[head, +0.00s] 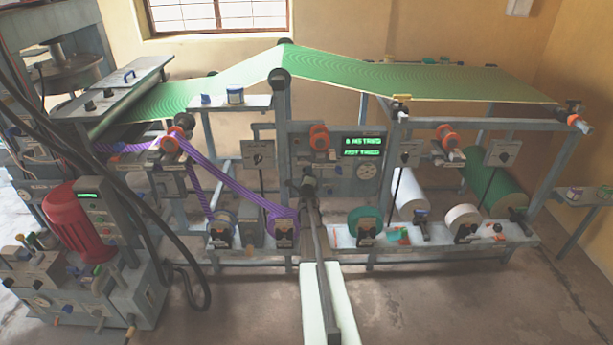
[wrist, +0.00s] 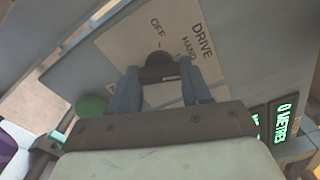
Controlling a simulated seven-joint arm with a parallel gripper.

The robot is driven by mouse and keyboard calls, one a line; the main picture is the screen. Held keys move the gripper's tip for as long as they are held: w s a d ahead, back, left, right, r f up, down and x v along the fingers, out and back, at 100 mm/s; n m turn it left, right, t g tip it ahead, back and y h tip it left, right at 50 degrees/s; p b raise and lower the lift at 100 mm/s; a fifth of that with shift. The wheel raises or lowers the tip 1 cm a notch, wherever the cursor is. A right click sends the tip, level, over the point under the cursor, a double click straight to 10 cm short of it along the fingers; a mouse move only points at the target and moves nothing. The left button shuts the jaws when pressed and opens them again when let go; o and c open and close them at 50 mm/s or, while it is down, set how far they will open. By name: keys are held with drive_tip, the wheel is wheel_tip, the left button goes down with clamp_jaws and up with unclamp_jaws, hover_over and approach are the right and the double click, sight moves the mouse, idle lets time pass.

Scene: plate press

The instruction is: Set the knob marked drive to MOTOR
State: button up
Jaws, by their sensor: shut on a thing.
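The drive plate (wrist: 113,43) fills the upper middle of the wrist view, with DRIVE, OFF and HAND readable and a further mark partly hidden. The dark drive knob (wrist: 158,58) stands on this plate. My gripper (wrist: 160,76) is shut on the knob, one finger on each side. The knob's pointer is covered, so I cannot tell its setting. In the head view my gripper (head: 309,184) is at the front of the central machine panel, where my arm hides the drive plate.
A green-lit display (head: 362,146) is right of my gripper; it reads 0 METRES in the wrist view (wrist: 287,117). A round gauge (head: 367,171) sits below it. A purple band (head: 235,190) runs at left and a green roller (head: 365,222) is below right. A green button (wrist: 91,106) is beside the plate.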

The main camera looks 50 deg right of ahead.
drive_tip(key=shift+m, duration=3.9)
drive_tip(key=o, duration=1.1)
drive_tip(key=shift+c, duration=0.2)
drive_tip(key=shift+s+a, duration=0.1)
drive_tip(key=shift+a, duration=0.05)
drive_tip(key=v, duration=1.3)
drive_tip(key=shift+s+a, duration=0.15)
